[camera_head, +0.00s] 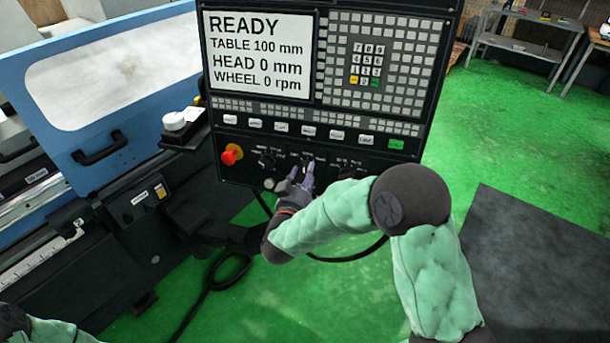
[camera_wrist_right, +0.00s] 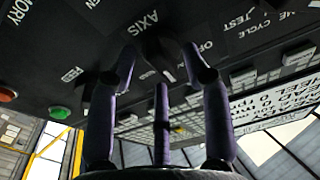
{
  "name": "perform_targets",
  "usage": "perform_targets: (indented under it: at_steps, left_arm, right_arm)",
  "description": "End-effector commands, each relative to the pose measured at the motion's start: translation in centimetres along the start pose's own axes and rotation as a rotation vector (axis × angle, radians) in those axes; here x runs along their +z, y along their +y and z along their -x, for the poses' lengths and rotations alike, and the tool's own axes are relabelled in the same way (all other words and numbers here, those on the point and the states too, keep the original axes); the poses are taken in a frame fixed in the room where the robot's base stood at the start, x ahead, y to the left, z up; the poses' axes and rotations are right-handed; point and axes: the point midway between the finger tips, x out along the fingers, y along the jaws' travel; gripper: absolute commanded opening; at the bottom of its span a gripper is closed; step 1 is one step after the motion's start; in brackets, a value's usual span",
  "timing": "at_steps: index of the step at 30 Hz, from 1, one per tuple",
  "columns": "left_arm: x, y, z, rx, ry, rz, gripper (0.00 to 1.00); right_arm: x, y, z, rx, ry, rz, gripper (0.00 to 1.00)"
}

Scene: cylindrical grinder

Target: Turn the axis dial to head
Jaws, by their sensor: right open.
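The black axis dial (camera_head: 307,159) sits on the lower strip of the control panel (camera_head: 312,100), below the row of white buttons. My right gripper (camera_head: 300,177) is just in front of it, fingers pointing up at the panel. In the right wrist view the fingers are spread open, with the dark dial (camera_wrist_right: 157,50) between the tips under the AXIS label (camera_wrist_right: 140,24). I cannot tell whether they touch it. The dial's pointer setting is too small and shaded to read. My left gripper is out of view; only part of that arm shows at bottom left.
The screen (camera_head: 257,55) reads READY, TABLE 100 mm, HEAD 0 mm, WHEEL 0 rpm. A red stop button (camera_head: 232,154) and another dial (camera_head: 267,157) sit left of the gripper; more knobs (camera_head: 347,170) sit right. A black cable (camera_head: 215,272) hangs below.

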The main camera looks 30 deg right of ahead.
Motion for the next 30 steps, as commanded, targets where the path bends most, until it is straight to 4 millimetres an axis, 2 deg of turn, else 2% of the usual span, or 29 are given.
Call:
perform_targets:
  at_steps: [11, 12, 15, 17, 30]
  left_arm:
    - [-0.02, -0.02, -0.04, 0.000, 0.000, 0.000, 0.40]
    - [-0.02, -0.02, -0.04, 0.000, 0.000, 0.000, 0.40]
    - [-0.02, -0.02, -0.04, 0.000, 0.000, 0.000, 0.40]
    - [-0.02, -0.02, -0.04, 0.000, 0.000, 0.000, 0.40]
    - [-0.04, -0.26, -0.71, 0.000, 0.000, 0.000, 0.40]
  right_arm:
    - [-0.02, 0.00, -0.65, 0.000, 0.000, 0.000, 0.49]
    - [-0.02, 0.00, -0.65, 0.000, 0.000, 0.000, 0.43]
    - [-0.03, -0.02, -0.64, -0.001, 0.001, 0.000, 0.15]
    - [-0.09, -0.04, -0.64, -0.001, 0.002, 0.000, 0.00]
    - [-0.49, -0.17, -0.76, 0.008, 0.014, -0.068, 0.00]
